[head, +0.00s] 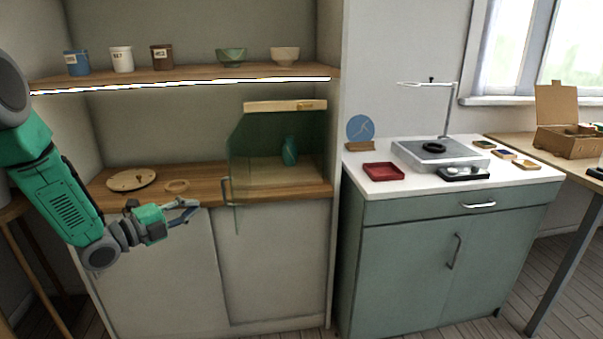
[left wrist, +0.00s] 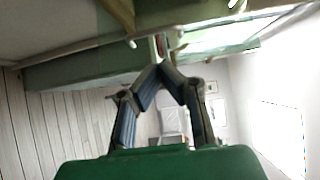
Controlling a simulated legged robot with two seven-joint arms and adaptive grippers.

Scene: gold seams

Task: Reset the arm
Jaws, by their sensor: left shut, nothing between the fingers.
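My left arm (head: 62,190) is green and grey and comes in from the left in the head view. Its gripper (head: 190,210) is in front of the wooden counter's edge, pointing right. In the left wrist view the fingertips of the left gripper (left wrist: 162,70) meet, shut with nothing between them. Beyond them the wrist view shows a tilted look at cabinetry, floor and wall. My right gripper is in neither view.
A tinted glass panel (head: 255,150) with a handle stands right of the gripper, before a teal vase (head: 290,151). A round wooden plate (head: 131,180) and ring (head: 177,186) lie on the counter (head: 210,190). A green cabinet (head: 420,260) stands right.

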